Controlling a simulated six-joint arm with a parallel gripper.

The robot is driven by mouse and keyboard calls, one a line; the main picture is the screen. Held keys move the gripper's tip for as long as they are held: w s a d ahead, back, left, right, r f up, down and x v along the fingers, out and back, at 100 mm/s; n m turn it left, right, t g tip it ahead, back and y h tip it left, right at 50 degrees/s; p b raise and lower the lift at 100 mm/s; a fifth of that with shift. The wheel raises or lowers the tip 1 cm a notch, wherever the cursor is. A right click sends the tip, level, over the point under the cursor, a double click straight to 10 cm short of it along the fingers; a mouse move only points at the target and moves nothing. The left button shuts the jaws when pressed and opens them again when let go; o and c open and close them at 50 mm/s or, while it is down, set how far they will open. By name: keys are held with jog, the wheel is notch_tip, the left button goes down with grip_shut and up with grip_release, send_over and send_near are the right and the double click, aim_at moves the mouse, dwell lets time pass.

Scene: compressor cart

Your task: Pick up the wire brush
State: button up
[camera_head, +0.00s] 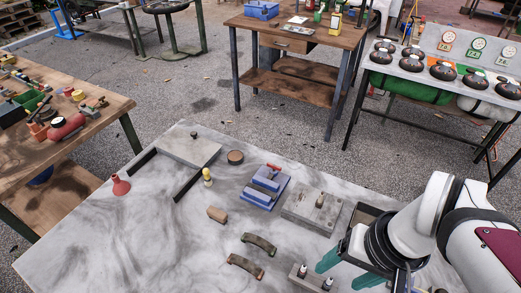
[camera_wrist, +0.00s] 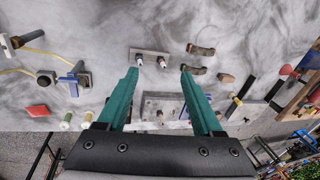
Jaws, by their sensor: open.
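My gripper (camera_head: 349,270) is open and empty above the marble-patterned table at the lower right. In the wrist view, my gripper (camera_wrist: 160,72) has its two green fingers spread wide, with nothing between them. I cannot clearly make out a wire brush. A small brown wooden block (camera_head: 217,214) lies left of the table's middle, and shows in the wrist view (camera_wrist: 225,79) right of the fingers; its bristles, if any, are too small to see. A black-handled tool (camera_wrist: 31,37) lies at the far left of the wrist view, too small to identify.
Two curved pieces (camera_head: 259,243) (camera_head: 245,265) lie near the gripper. A blue vise-like tool (camera_head: 266,183), grey block (camera_head: 310,209) and red funnel (camera_head: 121,185) stand around. The table's left front is clear.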

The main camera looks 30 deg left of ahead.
jog(key=w+a+f+n, duration=0.1)
jog(key=w+a+n, duration=0.5)
jog(key=a, duration=0.3)
jog(key=n+y, duration=0.2)
jog(key=n, duration=0.9)
send_over(217, 212)
jog(key=d, duration=0.4)
notch_tip(217, 212, down, 10)
jog(key=r, duration=0.1)
jog(key=x, duration=0.9)
jog(key=d+x, duration=0.1)
jog(key=x, duration=0.3)
jog(key=shift+s+a+f, duration=0.1)
jog(key=shift+a+f, duration=0.05)
jog(key=shift+f, duration=0.4)
grip_shut()
